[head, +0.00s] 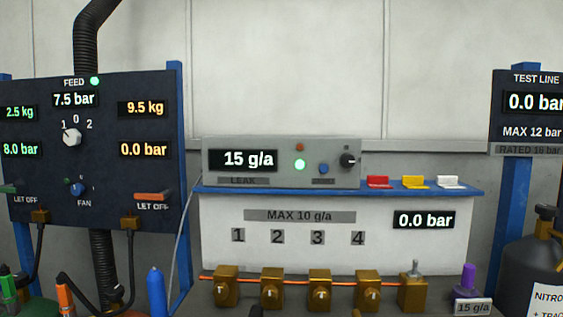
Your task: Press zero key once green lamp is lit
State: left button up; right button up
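The leak meter (281,162) is a grey box on the blue shelf, with a display (247,160) reading 15 g/a. Its green lamp (300,164) is brightly lit. A dull orange-red lamp (299,147) is above the green one, and a black knob (348,160) is at the right. Neither of my grippers can be made out; small dark shapes at the bottom edge are too cut off to identify.
The blue shelf (420,190) carries red (377,182), yellow (413,181) and white (447,181) blocks. Below are several brass valves (272,288) on an orange line. The feed panel (95,150) stands left, the test line panel (528,115) right. A dark cylinder (535,255) is lower right.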

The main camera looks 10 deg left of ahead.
pick_arm(q)
grip_shut()
jog(key=shift+s+f, duration=0.1)
dwell(0.9)
